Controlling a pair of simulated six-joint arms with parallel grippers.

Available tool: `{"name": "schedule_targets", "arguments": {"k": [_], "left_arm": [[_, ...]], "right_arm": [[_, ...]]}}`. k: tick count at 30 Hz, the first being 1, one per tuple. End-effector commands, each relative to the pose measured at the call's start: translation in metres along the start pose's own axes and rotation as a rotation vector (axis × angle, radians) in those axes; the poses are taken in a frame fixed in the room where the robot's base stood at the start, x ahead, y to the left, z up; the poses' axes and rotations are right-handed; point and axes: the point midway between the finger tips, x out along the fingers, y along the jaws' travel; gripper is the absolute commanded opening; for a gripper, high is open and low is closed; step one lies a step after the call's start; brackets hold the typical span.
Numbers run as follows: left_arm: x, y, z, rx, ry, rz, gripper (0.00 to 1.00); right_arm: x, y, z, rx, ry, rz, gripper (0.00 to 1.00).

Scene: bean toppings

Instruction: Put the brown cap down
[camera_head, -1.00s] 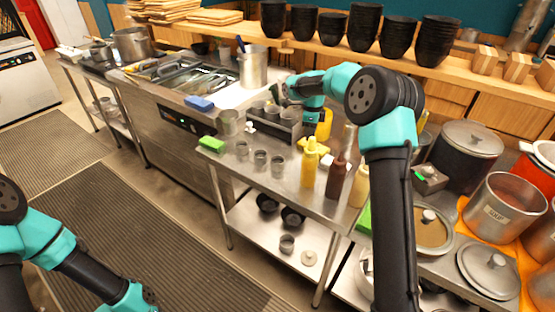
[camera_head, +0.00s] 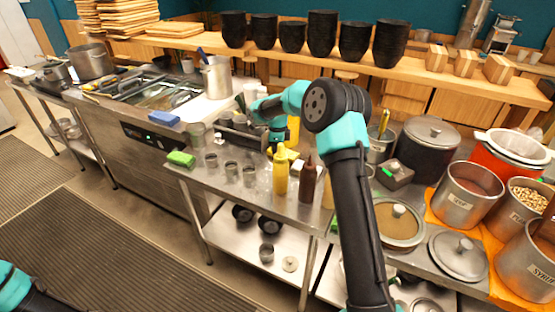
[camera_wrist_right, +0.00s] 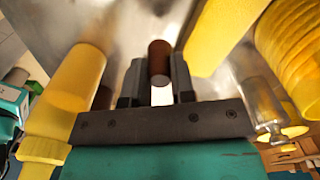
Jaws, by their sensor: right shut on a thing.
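The brown cap (camera_wrist_right: 159,62) is a small dark brown cylinder between the two fingers of my right gripper (camera_wrist_right: 158,85) in the right wrist view. The gripper is shut on it, above a shiny metal surface. In the head view my right gripper (camera_head: 245,105) is at the back of the metal table (camera_head: 215,190), by a grey metal holder; the cap cannot be made out there. A brown sauce bottle (camera_head: 308,182) stands upright beside a yellow bottle (camera_head: 280,172) nearer the front. My left gripper is outside the head view; only part of that arm shows at lower left.
Several small metal cups (camera_head: 231,170) and a green sponge (camera_head: 181,159) are on the table's left part. A blue sponge (camera_head: 164,118) lies on the counter behind. Yellow items flank my right gripper closely in the wrist view. Pots and lids (camera_head: 458,254) crowd the right.

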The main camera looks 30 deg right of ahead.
Motion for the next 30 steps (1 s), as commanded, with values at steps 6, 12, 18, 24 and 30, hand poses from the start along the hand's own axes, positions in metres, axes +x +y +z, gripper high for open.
{"name": "schedule_targets", "arguments": {"k": [6, 12, 18, 24, 30], "left_arm": [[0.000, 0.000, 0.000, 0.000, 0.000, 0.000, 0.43], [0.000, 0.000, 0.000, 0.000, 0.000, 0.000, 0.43], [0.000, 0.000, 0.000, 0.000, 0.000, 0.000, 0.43], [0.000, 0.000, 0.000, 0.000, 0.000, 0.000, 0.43], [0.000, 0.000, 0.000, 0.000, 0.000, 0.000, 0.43]], "right_arm": [[0.000, 0.000, 0.000, 0.000, 0.000, 0.000, 0.12], [0.018, 0.000, -0.001, 0.000, 0.001, 0.002, 0.12], [0.045, 0.000, 0.000, -0.001, 0.000, 0.001, 0.12], [0.049, 0.000, 0.000, -0.001, -0.001, -0.001, 0.12], [0.051, 0.000, 0.000, 0.000, 0.000, 0.000, 0.12]]}}
